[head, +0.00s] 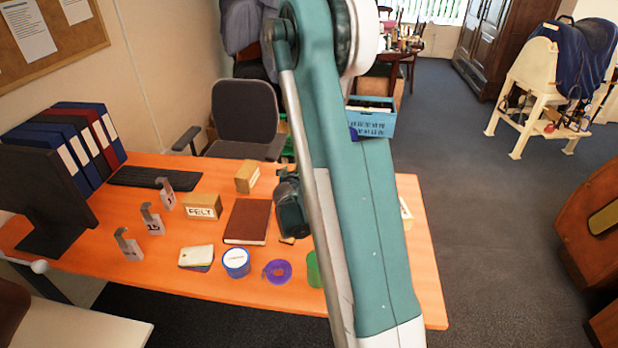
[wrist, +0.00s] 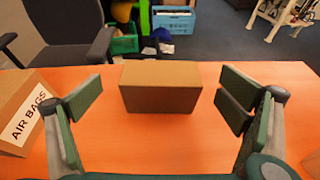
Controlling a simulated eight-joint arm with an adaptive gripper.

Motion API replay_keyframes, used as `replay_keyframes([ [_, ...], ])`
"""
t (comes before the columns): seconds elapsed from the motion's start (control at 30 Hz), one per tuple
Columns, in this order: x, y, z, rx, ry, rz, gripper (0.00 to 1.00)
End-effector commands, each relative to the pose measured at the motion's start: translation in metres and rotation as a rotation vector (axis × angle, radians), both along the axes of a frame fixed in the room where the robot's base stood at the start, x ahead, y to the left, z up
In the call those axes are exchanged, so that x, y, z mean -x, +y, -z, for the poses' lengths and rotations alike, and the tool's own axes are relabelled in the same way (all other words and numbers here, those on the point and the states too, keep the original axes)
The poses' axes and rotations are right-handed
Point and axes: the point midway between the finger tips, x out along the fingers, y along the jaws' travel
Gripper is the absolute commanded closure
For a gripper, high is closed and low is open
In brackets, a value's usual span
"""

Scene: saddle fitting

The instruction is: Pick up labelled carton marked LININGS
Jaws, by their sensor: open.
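No label reading LININGS can be made out in either view. In the wrist view a plain brown carton (wrist: 160,88) stands on the orange table, with no label on its visible faces. My gripper (wrist: 160,100) is open, its two fingers spread wide to the left and right of this carton, with gaps on both sides. The fingers look nearer the camera than the carton and do not touch it. In the head view my gripper (head: 290,205) shows only partly beside my arm, which hides the table there.
A carton marked AIR BAGS (wrist: 25,115) stands left of the gripper. In the head view are a FELT carton (head: 202,206), another carton (head: 247,177), a brown book (head: 248,221), a blue tin (head: 236,263) and purple tape (head: 277,271). A partly hidden carton (head: 405,213) stands right.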

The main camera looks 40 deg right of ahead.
Motion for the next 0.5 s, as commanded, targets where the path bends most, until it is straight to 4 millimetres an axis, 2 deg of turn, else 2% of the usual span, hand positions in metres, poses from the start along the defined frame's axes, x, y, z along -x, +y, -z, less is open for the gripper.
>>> replay_keyframes([
  [0.23, -0.004, -0.006, 0.004, 0.0, 0.0, 0.001, 0.04],
  [0.5, -0.021, -0.027, 0.017, -0.001, -0.001, 0.0, 0.04],
])
